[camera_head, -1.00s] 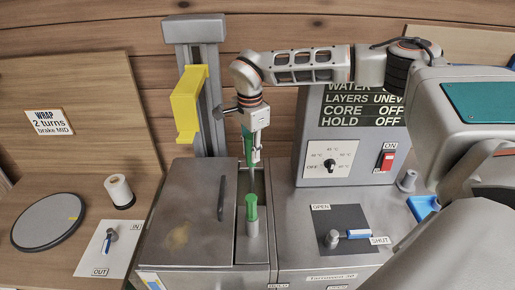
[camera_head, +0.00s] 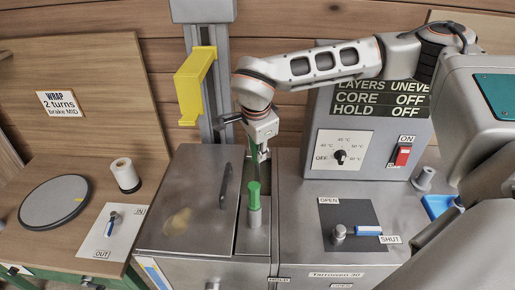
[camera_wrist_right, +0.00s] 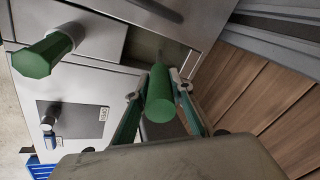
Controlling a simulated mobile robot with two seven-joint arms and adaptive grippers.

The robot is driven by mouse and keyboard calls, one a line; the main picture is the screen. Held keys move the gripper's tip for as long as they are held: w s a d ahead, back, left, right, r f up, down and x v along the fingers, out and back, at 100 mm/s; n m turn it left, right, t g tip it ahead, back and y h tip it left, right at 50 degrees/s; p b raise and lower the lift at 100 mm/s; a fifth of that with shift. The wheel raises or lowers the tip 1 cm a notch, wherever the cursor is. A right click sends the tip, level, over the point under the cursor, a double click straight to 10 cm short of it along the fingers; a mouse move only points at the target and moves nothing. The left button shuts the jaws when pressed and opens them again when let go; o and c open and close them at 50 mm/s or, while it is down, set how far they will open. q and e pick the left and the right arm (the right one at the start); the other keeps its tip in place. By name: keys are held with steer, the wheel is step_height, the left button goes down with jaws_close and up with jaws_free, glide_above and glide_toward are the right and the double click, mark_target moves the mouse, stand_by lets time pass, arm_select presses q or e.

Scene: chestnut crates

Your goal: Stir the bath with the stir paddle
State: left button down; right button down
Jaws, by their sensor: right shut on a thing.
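My right gripper (camera_head: 262,148) is above the back of the narrow open slot of the steel bath (camera_head: 238,238). It is shut on a green handle, which I take for the stir paddle's (camera_wrist_right: 160,95); it stands between the two fingers in the right wrist view. The paddle's lower end is hidden. A second green handle (camera_head: 254,190) stands upright on a grey cylinder in front of the gripper, apart from it; it also shows in the wrist view (camera_wrist_right: 40,55). My left gripper is not in view.
A steel lid (camera_head: 180,215) with a dark handle covers the left of the bath. A yellow bracket (camera_head: 195,85) on a grey column stands behind. The control box (camera_head: 370,130) and the OPEN/SHUT lever (camera_head: 366,231) are to the right. A round grey disc (camera_head: 53,200) lies at left.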

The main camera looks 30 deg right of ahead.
steer(key=c, duration=1.8)
jaws_free()
steer(key=v, duration=1.2)
steer(key=shift+s, duration=0.1)
